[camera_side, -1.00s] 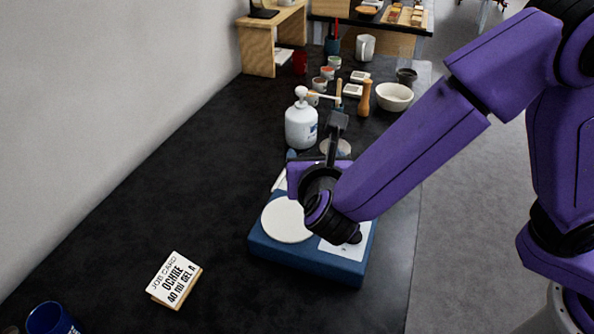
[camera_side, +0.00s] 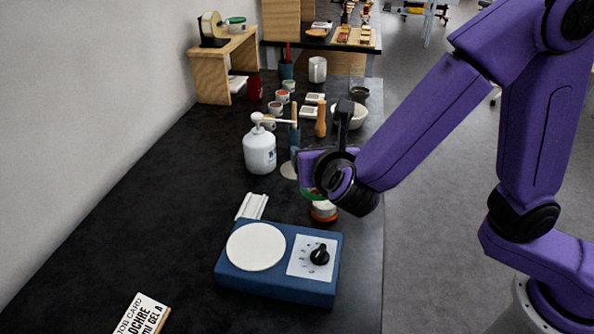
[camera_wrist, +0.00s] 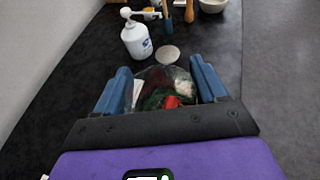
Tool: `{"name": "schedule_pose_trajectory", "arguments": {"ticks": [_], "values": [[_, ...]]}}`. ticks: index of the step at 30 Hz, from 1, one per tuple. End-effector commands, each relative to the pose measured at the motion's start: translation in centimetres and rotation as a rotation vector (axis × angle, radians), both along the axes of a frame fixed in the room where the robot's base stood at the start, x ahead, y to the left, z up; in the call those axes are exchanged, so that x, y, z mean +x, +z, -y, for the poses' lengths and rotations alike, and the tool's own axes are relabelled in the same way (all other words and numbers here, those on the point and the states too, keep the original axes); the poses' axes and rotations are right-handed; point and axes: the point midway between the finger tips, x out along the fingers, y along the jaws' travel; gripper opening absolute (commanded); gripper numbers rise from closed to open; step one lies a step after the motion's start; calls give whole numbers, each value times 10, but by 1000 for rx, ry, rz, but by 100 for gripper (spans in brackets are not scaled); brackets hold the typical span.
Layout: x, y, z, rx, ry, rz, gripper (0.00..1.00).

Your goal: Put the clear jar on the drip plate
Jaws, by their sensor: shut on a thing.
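My gripper (camera_side: 330,172) hangs above the right side of the black bench, behind the blue knobbed device. In the wrist view, the blue fingers of my gripper (camera_wrist: 160,76) are shut on the clear jar (camera_wrist: 152,80). Red, green and white things show at or through the jar's see-through wall; I cannot tell which are inside. The disc (camera_wrist: 167,53) lies just ahead of the jar and looks bare.
The blue device (camera_side: 275,287) with a white round top stands in front. A wooden pestle-like thing (camera_side: 320,120) and a white bowl (camera_side: 350,115) stand beyond the disc.

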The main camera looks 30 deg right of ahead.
Motion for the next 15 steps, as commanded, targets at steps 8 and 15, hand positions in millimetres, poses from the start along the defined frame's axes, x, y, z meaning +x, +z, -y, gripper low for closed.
{"name": "schedule_pose_trajectory", "arguments": {"ticks": [8,15], "values": [[81,-37,80,-5,-6,-4,33],[122,-85,160,-3,6,-8,33]]}}
